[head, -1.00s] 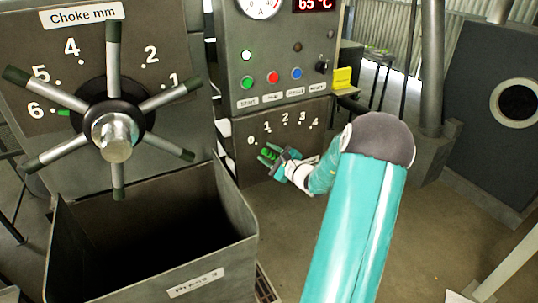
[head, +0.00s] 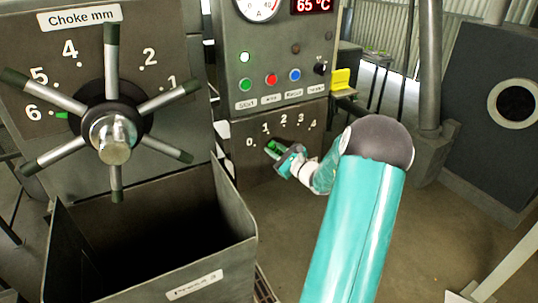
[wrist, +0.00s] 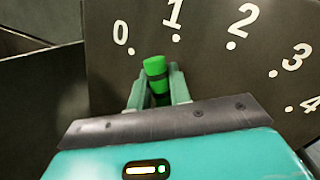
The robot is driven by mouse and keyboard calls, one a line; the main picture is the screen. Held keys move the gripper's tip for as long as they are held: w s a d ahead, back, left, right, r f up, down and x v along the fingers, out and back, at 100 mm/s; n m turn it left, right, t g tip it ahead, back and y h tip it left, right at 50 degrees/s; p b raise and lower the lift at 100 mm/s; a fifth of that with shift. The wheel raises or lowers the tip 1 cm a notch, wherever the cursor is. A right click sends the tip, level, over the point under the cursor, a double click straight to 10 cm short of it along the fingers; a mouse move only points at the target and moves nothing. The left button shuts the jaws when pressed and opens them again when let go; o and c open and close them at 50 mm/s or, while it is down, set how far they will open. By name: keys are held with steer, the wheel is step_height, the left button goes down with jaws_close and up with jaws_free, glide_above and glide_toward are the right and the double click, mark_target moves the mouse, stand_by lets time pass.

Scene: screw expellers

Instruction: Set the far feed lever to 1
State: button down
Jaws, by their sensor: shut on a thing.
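The feed lever has a green grip (wrist: 155,68) and stands in front of a dark panel with a white 0 to 4 scale (wrist: 205,20). In the wrist view its end lies between the 0 and 1 dots. My gripper (wrist: 158,92) is shut on the lever, one finger on each side of it. In the head view the green lever (head: 274,146) shows between the fingers of my gripper (head: 279,152), just below the 1. The lever's lower part and pivot are hidden by the gripper.
Above the scale is a control panel with several buttons (head: 271,80) and a yellow block (head: 341,79) at its right. At left is a large choke handwheel (head: 112,130) over an open bin (head: 205,270) labelled Press 3. Open floor lies to the right.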

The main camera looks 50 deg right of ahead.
steer(key=shift+s+d+r+m, duration=0.15)
steer(key=shift+d+m, duration=0.2)
steer(key=shift+m, duration=0.05)
steer(key=shift+s+d+r+m, duration=0.1)
steer(key=shift+d+r+m, duration=0.05)
steer(key=shift+d+m, duration=0.2)
steer(key=c, duration=1.3)
jaws_free()
steer(key=s, duration=0.4)
steer(key=s+f, duration=0.1)
steer(key=s, duration=0.4)
steer(key=s+a, duration=0.1)
steer(key=s, duration=0.3)
steer(key=shift+s+f, duration=0.15)
steer(key=shift+s, duration=0.2)
